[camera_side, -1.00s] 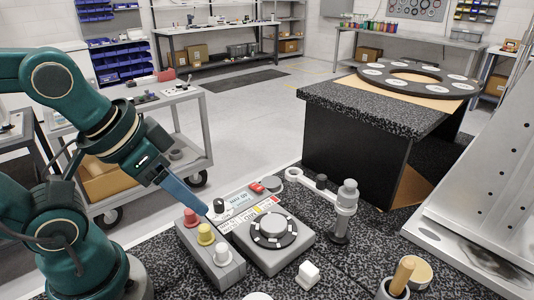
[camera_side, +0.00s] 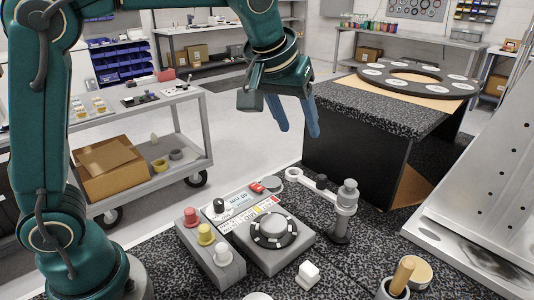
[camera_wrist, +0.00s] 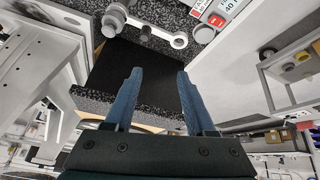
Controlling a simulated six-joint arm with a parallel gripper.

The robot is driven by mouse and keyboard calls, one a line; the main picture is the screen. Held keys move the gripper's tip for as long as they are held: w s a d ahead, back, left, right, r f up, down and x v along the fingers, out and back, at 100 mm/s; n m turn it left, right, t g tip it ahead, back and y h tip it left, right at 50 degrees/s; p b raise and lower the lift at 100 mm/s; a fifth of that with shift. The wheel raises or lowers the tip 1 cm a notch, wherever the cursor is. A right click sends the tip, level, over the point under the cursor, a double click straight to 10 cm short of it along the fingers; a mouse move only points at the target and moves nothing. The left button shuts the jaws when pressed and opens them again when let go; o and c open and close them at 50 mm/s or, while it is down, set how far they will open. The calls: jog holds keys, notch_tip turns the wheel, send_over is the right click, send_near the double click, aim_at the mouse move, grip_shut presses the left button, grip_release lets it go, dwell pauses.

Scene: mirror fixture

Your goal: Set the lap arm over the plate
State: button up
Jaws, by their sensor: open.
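The lap arm (camera_side: 308,183) is a pale bar with a round ring at its left end and a black knob along it. It joins a grey upright post (camera_side: 341,225) at its right. It also shows in the wrist view (camera_wrist: 158,33), near the top. The round dark plate (camera_side: 257,240), with pale marks and a grey centre, sits on a grey box left of the post. The arm's ring lies behind and to the right of the plate, not over it. My gripper (camera_side: 300,131) is open and empty, high above and behind the lap arm; its blue fingers show in the wrist view (camera_wrist: 158,72).
A control box (camera_side: 219,259) with red, yellow and white knobs stands left of the plate. A white block (camera_side: 307,275) and a cup with a wooden handle (camera_side: 393,291) are in front. A black granite-topped stand (camera_side: 345,106) and a tilted metal plate (camera_side: 500,180) rise behind and right.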

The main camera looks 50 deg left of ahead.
jog(key=g, duration=0.1)
send_over(322, 177)
jog(key=s, duration=0.2)
notch_tip(322, 177, down, 5)
jog(key=shift+m+g, duration=0.3)
jog(key=shift+m, duration=0.1)
jog(key=shift+s+d+x, duration=0.1)
jog(key=shift+x, duration=1.05)
jog(key=shift+s+d+x, duration=0.1)
jog(key=shift+x, duration=1.05)
jog(key=shift+s+d+x, duration=0.1)
jog(key=shift+s+x, duration=0.05)
jog(key=shift+x, duration=1)
jog(key=shift+f, duration=0.15)
grip_shut()
